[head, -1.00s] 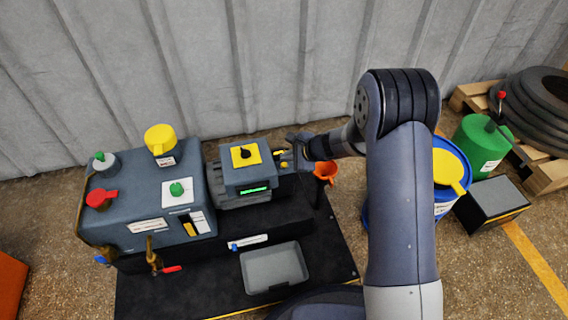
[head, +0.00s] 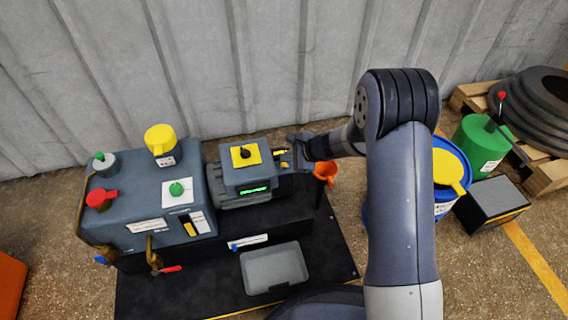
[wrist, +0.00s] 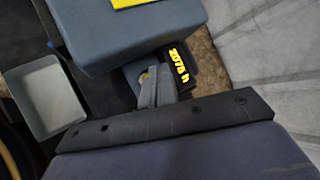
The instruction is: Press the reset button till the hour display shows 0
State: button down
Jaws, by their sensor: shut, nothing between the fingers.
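The hour display is a dark panel with yellow digits reading about "2075 h" (wrist: 179,65) in the wrist view. It sits beside the blue-grey box (wrist: 130,35). In the head view my gripper (head: 290,153) is at the right side of the box (head: 247,178), which has a yellow top plate with a black knob and a green display (head: 255,190).
A larger grey machine (head: 135,205) with red, green and yellow fittings stands left of the box. A grey tray (head: 274,268) lies in front. An orange funnel (head: 326,172) stands close to my gripper, with a blue drum (head: 447,207) further right. A corrugated wall (head: 250,70) is behind.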

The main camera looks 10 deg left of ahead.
jog(key=shift+f, duration=0.1)
jog(key=shift+f+b, duration=0.35)
jog(key=shift+b, duration=0.25)
jog(key=shift+f+b, duration=0.35)
jog(key=shift+b, duration=0.1)
dwell(0.4)
dwell(0.4)
jog(key=shift+r+p, duration=0.5)
jog(key=shift+r, duration=0.3)
jog(key=shift+r+p, duration=1.75)
jog(key=shift+r, duration=0.75)
